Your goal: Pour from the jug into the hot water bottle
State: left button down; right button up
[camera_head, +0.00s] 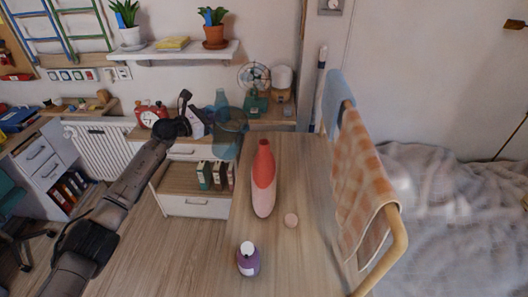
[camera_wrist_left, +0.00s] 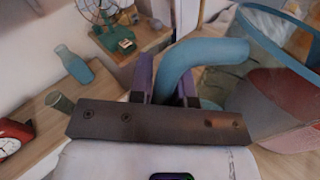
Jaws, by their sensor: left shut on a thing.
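The translucent blue jug (camera_head: 229,138) is near the far left end of the wooden table, raised and roughly upright. My left gripper (camera_head: 207,124) is shut on its handle. In the left wrist view the thick blue handle (camera_wrist_left: 205,52) passes between the fingers (camera_wrist_left: 168,82), with the jug's clear wall to the right. Its contents cannot be made out. The hot water bottle (camera_head: 263,180), red above and pink below with a narrow neck, is on the table, right of and nearer than the jug. Its red and pink also show through the jug wall in the left wrist view (camera_wrist_left: 275,100). My right gripper is out of view.
A chair or rack with an orange checked towel (camera_head: 362,175) borders the right. Behind are a red clock (camera_head: 151,115), a green fan (camera_head: 255,90) and a drawer cabinet (camera_head: 187,205).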

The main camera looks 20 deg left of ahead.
pick_arm(q)
jog(key=shift+w+a+f+n+t+b, duration=0.1)
jog(key=shift+a+f+n+b, duration=0.2)
jog(key=shift+f+n+b, duration=0.35)
jog(key=shift+w+a+f+n+t+b, duration=0.1)
jog(key=shift+a+f+n+b, duration=0.25)
jog(key=shift+f+b, duration=0.5)
jog(key=shift+a+f+n+t+b, duration=0.1)
jog(key=shift+a+f+n+b, duration=0.15)
jog(key=shift+f+n+b, duration=0.55)
jog(key=shift+f, duration=0.15)
jog(key=shift+h+p, duration=0.3)
jog(key=shift+p, duration=0.05)
